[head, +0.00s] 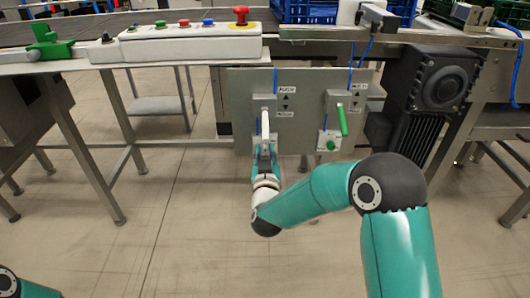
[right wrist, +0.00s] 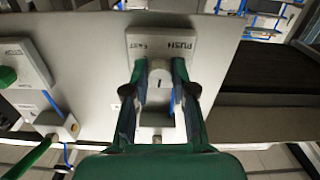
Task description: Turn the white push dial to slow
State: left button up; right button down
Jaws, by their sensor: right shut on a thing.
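The white push dial (right wrist: 160,72) sits on a small grey box under a plate marked PUSH and FAST in the right wrist view. My right gripper (right wrist: 160,92) has one finger on each side of the dial and is shut on it. A dark mark shows on the dial's face, but I cannot read which setting it points to. My left gripper is out of view.
A green lever (head: 342,120) and a green button (head: 331,145) are on the panel to the right. A motor (head: 432,80) hangs further right. A control box (head: 190,45) with a red mushroom button (head: 240,14) stands above. Open floor lies in front.

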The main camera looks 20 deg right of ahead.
jog(key=shift+f+n, duration=0.1)
jog(key=shift+n, duration=0.5)
jog(key=c, duration=0.9)
grip_release()
jog(key=shift+c, duration=0.2)
jog(key=v, duration=1.2)
